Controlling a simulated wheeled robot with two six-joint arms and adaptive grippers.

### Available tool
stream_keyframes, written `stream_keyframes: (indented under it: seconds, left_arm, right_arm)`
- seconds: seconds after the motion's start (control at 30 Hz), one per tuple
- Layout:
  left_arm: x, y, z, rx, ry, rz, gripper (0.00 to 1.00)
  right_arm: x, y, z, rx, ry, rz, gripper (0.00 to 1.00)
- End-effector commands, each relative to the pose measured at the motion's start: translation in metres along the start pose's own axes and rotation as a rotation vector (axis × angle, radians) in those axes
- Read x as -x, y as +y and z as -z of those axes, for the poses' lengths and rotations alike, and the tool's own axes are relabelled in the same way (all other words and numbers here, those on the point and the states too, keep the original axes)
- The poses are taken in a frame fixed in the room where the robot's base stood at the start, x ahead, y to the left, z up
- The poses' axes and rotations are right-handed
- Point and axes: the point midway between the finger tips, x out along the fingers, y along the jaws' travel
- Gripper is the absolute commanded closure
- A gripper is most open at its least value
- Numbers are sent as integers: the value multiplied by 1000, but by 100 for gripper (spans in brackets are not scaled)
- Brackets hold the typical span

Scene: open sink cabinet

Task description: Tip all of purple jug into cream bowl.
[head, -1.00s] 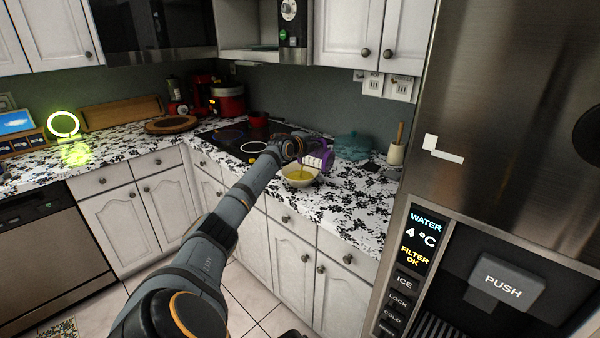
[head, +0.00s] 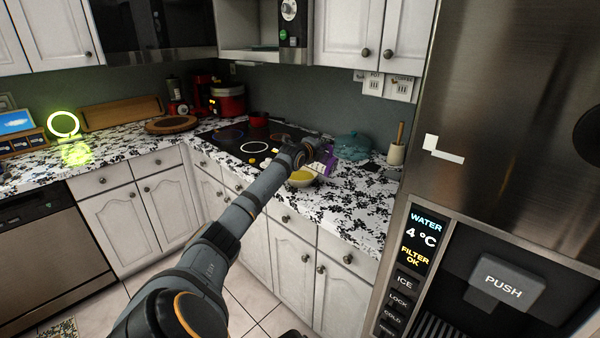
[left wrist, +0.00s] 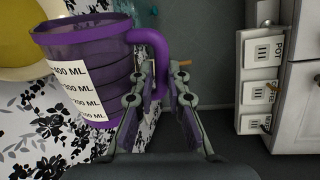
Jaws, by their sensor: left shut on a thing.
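The purple jug (head: 329,164) is held by its handle in my left gripper (head: 318,152), beside and above the cream bowl (head: 302,183). In the left wrist view, the jug (left wrist: 88,75) has a white measuring strip, and the gripper (left wrist: 165,75) is shut on the handle. The jug's visible inside looks purple; I see no stream. My right gripper is out of view.
A black cooktop (head: 255,145) lies left of the bowl. A teal cloth-like thing (head: 351,147) and a utensil crock (head: 396,154) stand behind and to the right. The fridge (head: 510,130) fills the right side. The counter front edge is near the bowl.

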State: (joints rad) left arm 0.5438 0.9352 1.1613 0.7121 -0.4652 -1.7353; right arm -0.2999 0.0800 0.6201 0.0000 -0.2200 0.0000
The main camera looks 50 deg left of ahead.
Motion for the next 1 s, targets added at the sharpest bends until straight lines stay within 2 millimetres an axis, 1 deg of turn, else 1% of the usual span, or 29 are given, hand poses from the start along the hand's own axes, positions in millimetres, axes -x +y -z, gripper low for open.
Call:
stream_keyframes:
  seconds: [0.17, 0.27, 0.47, 0.6, 0.8, 1.0]
  left_arm:
    - [-1, 5, 25, -98, -16, -1, 100]
    - [-3, 14, 39, -213, -38, 0, 100]
    - [-3, 14, 62, -508, -97, 2, 100]
    - [-6, 32, 78, -648, -124, -1, 100]
    - [-10, 52, 103, -808, -155, 0, 100]
    - [-12, 64, 128, -1020, -198, 0, 100]
  right_arm:
    - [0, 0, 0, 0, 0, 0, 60]
    - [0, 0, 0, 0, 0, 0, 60]
    - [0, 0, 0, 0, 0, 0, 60]
    - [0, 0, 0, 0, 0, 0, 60]
    - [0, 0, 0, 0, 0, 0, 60]
    - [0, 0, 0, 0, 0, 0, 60]
